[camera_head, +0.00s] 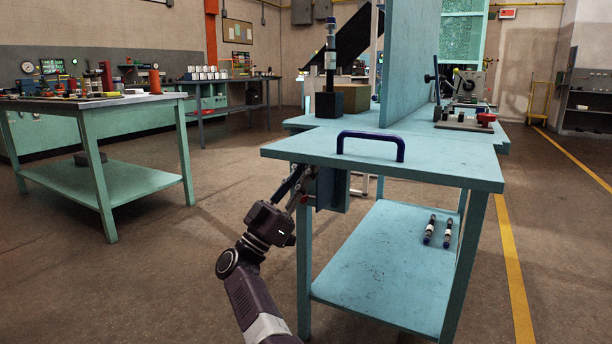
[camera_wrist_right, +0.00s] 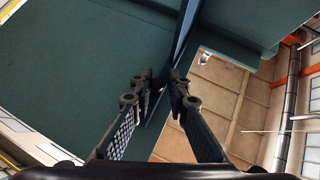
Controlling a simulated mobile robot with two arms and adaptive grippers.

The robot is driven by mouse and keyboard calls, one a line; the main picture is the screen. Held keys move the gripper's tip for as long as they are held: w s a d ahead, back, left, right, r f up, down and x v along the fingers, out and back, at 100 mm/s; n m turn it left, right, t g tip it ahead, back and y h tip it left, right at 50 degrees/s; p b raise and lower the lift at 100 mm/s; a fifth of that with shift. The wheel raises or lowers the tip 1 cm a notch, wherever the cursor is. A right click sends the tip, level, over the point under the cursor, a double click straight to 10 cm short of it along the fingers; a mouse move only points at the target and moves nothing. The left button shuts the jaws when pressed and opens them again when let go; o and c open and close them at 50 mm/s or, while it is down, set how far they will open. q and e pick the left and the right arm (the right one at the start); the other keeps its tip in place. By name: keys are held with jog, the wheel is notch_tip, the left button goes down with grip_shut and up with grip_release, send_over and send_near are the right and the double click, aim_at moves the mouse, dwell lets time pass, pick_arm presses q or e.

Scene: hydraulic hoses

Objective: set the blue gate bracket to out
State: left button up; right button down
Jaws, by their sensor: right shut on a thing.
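The blue gate bracket (camera_head: 333,188) is an upright dark blue plate under the front left of the light-blue tabletop (camera_head: 400,160). In the right wrist view its narrow edge (camera_wrist_right: 183,38) runs down from the top toward my fingers. My right gripper (camera_head: 301,178) reaches up from below at the table's left side. In the right wrist view my right gripper (camera_wrist_right: 161,85) has its fingertips close together on the bracket's edge; the exact contact is dark. The underside of the tabletop (camera_wrist_right: 90,60) fills much of that view. My left gripper is not in view.
A dark blue handle (camera_head: 370,143) arches over the tabletop. A lower shelf (camera_head: 385,265) carries two small hose fittings (camera_head: 438,230). Table legs (camera_head: 304,265) stand close to my right arm. A tall blue panel (camera_head: 410,65) rises behind. Open floor (camera_head: 160,270) lies to the left.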

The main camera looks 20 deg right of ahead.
jog(key=shift+d+r, duration=0.1)
jog(key=c, duration=2)
grip_release()
jog(key=shift+s, duration=0.1)
jog(key=shift+a+f, duration=0.2)
jog(key=v, duration=0.7)
